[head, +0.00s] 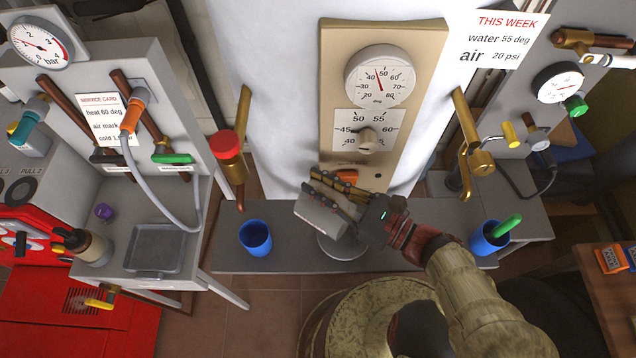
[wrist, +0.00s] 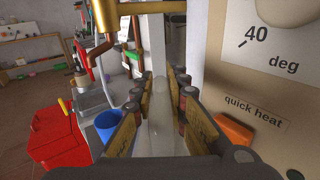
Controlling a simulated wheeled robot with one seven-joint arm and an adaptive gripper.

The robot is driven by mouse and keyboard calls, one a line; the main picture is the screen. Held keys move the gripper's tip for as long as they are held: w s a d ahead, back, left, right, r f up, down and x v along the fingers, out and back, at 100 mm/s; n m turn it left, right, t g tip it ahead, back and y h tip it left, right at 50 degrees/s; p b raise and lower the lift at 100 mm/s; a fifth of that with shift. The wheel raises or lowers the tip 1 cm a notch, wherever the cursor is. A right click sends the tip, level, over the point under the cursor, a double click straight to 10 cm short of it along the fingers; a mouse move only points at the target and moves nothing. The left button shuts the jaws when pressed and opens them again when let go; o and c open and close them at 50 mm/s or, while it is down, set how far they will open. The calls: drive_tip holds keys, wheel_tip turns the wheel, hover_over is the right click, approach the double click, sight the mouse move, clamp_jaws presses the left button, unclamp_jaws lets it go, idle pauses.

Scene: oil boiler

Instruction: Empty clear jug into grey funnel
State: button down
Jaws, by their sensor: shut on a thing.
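My gripper (head: 311,180) is shut on a pale grey, see-through piece that I take to be the clear jug (head: 321,216). It is held above the grey shelf in front of the tan dial panel and looks tilted. In the wrist view the jug (wrist: 160,104) shows as a pale upright shape between the fingers (wrist: 157,74). A round grey rim (head: 343,246) shows just below the jug in the head view. It may be the grey funnel, but I cannot tell it surely from the jug. The jug's contents and any contact with the rim are hidden.
A blue cup (head: 255,238) stands left on the shelf (head: 410,212). Another blue cup (head: 488,239), with a green piece in it, stands right. Brass pipes (head: 231,165) (head: 478,160) flank the dial panel (head: 337,95). A grey tray (head: 158,249) lies on the left bench.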

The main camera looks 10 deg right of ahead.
drive_tip(key=shift+a, duration=0.1)
drive_tip(key=shift+w+a+g+h+p, duration=0.3)
drive_tip(key=shift+w+a+g+p, duration=0.15)
drive_tip(key=shift+p, duration=0.3)
drive_tip(key=shift+w+a+f+g+h+p, duration=0.15)
drive_tip(key=shift+w+a+g+h+p, duration=0.1)
drive_tip(key=shift+w+a+h+p, duration=0.25)
drive_tip(key=shift+w+a+g+h+p, duration=0.3)
drive_tip(key=shift+a+g+h+p, duration=0.25)
drive_tip(key=shift+p, duration=0.4)
drive_tip(key=shift+w+a+f+g+h+p, duration=0.2)
drive_tip(key=shift+w+a+g+h+p, duration=0.1)
drive_tip(key=shift+h+p, duration=0.2)
drive_tip(key=g+h+p, duration=0.1)
drive_tip(key=p, duration=0.2)
drive_tip(key=w+a+g+h+p, duration=0.1)
drive_tip(key=p, duration=0.2)
drive_tip(key=a+g+h+p, duration=0.1)
drive_tip(key=p, duration=0.2)
drive_tip(key=shift+w+f, duration=0.3)
drive_tip(key=shift+w, duration=0.05)
drive_tip(key=shift+f+h+p, duration=0.15)
drive_tip(key=shift+h+p, duration=0.3)
drive_tip(key=shift+p, duration=0.45)
